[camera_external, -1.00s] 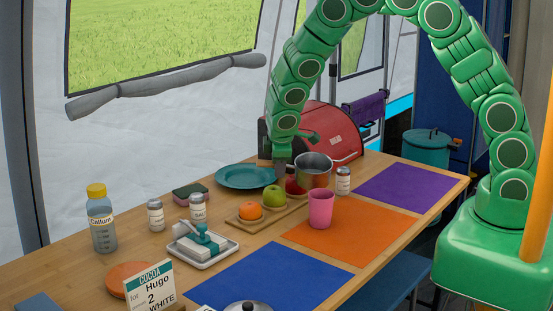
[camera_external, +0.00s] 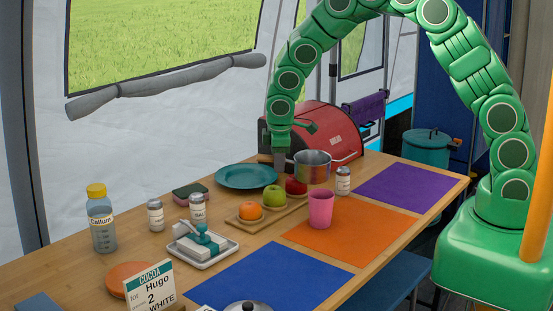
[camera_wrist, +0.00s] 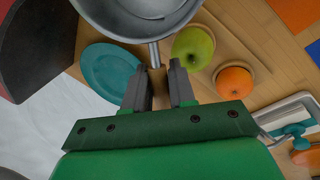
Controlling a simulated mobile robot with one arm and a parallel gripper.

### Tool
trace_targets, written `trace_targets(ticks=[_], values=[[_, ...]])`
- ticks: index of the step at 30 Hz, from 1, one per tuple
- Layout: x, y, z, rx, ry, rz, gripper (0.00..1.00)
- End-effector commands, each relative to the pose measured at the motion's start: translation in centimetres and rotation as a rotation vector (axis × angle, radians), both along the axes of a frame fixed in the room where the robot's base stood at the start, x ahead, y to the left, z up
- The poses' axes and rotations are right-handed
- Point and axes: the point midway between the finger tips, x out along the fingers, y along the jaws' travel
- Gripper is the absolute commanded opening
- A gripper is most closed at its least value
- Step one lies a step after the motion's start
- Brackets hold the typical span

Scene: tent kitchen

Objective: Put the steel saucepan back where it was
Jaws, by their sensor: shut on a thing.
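The steel saucepan (camera_external: 313,168) is at the back of the table in the external view, between the red bread bin and the fruit board. Its bowl (camera_wrist: 130,22) fills the top of the wrist view. My gripper (camera_external: 280,168) is shut on the saucepan's thin handle (camera_wrist: 154,55), with the bowl beyond the fingertips (camera_wrist: 160,88). The saucepan looks level. I cannot tell whether its base touches the table.
A wooden board with a green apple (camera_external: 273,196), an orange (camera_external: 250,210) and a red apple (camera_external: 296,185) lies close by. A teal plate (camera_external: 246,176), a salt-type shaker (camera_external: 343,181), a pink cup (camera_external: 320,208) and the red bread bin (camera_external: 335,135) surround it. The purple mat (camera_external: 405,186) is clear.

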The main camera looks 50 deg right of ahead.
Motion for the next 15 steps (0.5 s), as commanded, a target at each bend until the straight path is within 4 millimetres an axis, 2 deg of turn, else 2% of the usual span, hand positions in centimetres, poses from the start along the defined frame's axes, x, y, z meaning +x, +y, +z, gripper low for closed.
trace_targets(ticks=[15], values=[[0.68,-0.72,0.31,0.050,0.048,-0.002,0.00]])
